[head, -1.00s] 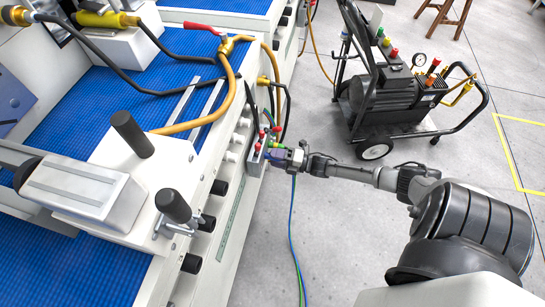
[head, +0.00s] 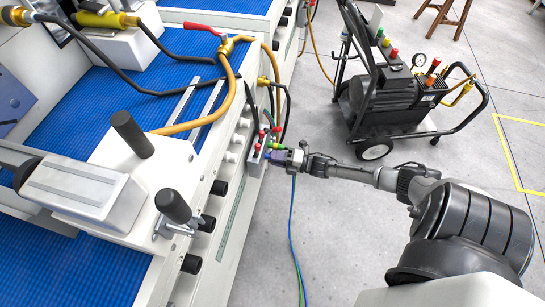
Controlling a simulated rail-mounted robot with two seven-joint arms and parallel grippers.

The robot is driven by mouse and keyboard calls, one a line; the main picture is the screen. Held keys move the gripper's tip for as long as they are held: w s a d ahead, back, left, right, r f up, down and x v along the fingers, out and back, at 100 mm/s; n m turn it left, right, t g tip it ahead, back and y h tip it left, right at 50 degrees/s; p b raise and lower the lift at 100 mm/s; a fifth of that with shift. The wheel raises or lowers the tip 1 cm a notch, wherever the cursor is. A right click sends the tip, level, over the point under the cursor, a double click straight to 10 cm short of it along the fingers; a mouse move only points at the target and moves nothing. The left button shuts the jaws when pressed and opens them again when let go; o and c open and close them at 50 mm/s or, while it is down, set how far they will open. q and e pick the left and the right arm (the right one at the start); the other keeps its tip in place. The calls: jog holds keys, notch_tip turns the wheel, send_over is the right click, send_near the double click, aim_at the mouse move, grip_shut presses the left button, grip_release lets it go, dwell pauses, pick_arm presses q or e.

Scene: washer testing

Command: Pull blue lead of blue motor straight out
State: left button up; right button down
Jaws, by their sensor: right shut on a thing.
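My right gripper (head: 282,156) is at the small grey connector block (head: 257,158) on the front side of the white bench. It is shut on a small blue piece, the blue lead's plug (head: 268,154), right beside the block. A green plug (head: 273,146) sits just above it, and red caps show on top of the block. A blue lead (head: 291,225) and a green lead (head: 298,268) hang down below the gripper to the floor. Whether the blue plug is still seated cannot be made out at this size. The blue motor cannot be identified. My left gripper is not in view.
The white bench with a blue mat (head: 110,105) fills the left side, with black knobs (head: 207,222) along its front. Yellow and black hoses (head: 228,85) cross it. A black wheeled pump cart (head: 390,95) stands behind my right arm. Grey floor is open below the arm.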

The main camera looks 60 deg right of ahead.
jog(key=shift+s+d, duration=0.1)
jog(key=shift+s, duration=0.2)
jog(key=shift+s+d, duration=0.1)
jog(key=shift+s, duration=0.05)
dwell(0.6)
jog(key=shift+s+d+p, duration=0.25)
jog(key=shift+s+p, duration=0.2)
jog(key=shift+s, duration=0.2)
jog(key=shift+s, duration=0.15)
jog(key=shift+s+d, duration=0.25)
jog(key=shift+s, duration=0.25)
jog(key=shift+s+p, duration=0.1)
jog(key=shift+p, duration=0.2)
jog(key=shift+s+d, duration=0.1)
jog(key=shift+s, duration=0.15)
jog(key=shift+s+d, duration=0.15)
jog(key=shift+s, duration=0.15)
